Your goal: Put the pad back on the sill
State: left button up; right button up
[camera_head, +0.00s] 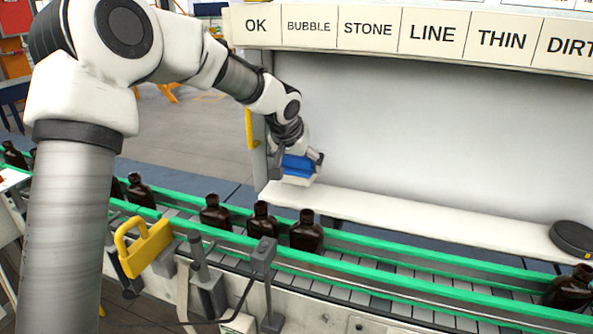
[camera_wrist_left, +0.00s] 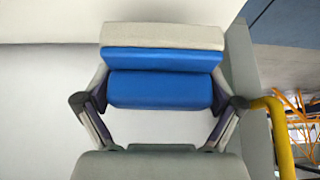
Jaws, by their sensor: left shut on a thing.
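The pad (camera_head: 298,163) has a blue upper part and an off-white lower part. My left gripper (camera_head: 296,158) is shut on it, above the left end of the white sill (camera_head: 400,217). In the left wrist view the pad (camera_wrist_left: 160,88) sits between the two fingers, one at each of its ends, with its blue part nearer me and its off-white part beyond. The pad's underside is hidden, so I cannot tell whether it touches the sill. My right gripper is not in view.
A dark round object (camera_head: 574,238) lies on the sill's right end; the sill between is clear. Several amber bottles (camera_head: 307,232) stand on the green-railed conveyor (camera_head: 420,262) in front. A labelled sign strip (camera_head: 400,32) runs above. A yellow bar (camera_wrist_left: 281,135) is close right of the gripper.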

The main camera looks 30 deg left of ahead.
aim_at(294, 170)
pick_arm(q)
notch_tip(294, 170, down, 3)
jog(key=shift+s, duration=0.15)
jog(key=shift+a+f, duration=0.1)
jog(key=shift+f, duration=0.25)
jog(key=o, duration=0.7)
